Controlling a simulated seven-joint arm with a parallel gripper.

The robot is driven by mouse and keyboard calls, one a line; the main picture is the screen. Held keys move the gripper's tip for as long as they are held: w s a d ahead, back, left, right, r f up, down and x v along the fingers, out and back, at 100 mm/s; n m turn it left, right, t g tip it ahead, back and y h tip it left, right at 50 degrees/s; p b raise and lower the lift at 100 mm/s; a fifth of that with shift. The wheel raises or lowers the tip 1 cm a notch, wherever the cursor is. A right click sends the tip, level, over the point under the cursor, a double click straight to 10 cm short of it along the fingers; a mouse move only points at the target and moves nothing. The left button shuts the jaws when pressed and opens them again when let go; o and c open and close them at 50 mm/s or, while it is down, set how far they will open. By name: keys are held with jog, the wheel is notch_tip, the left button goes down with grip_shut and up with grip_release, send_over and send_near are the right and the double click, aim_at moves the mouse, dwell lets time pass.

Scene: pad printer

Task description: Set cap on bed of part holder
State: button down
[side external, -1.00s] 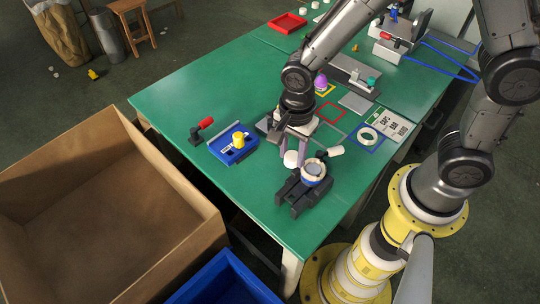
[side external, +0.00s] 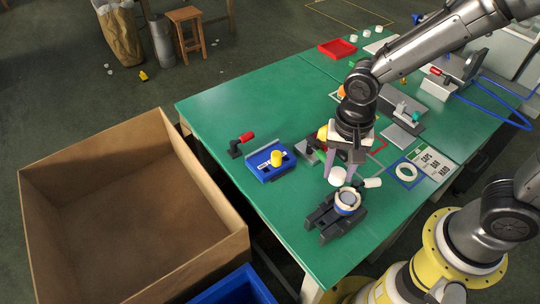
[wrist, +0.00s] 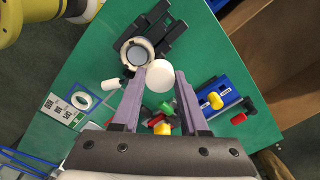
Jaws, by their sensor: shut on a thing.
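My gripper (side external: 343,168) points down with its two purple-grey fingers around a white round cap (side external: 337,177). In the wrist view the cap (wrist: 160,77) sits between the fingertips (wrist: 163,70). The black part holder (side external: 322,217) stands near the table's front edge. Its round bed (side external: 347,200) has a pale ring around a grey-blue disc, and it also shows in the wrist view (wrist: 138,53). The cap is held beside the bed, on its far side in the side view, not over its middle. How high it is above the table is hard to tell.
A white handle (side external: 372,183) sticks out beside the holder. A blue fixture (side external: 270,170) with a yellow knob and a red-handled clamp (side external: 243,141) stand to the left. A white ring (side external: 406,171) lies in a blue square at right. A big carton (side external: 120,215) stands beside the table.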

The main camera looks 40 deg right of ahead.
jog(key=w+a+r+n, duration=0.2)
jog(key=w+n, duration=0.5)
jog(key=w, duration=0.3)
jog(key=n, duration=0.4)
send_over(268, 156)
notch_tip(268, 156, down, 10)
jog(key=shift+r, duration=0.2)
jog(key=shift+f, duration=2.3)
jog(key=shift+f, duration=0.1)
jog(key=shift+c, duration=2.2)
grip_release()
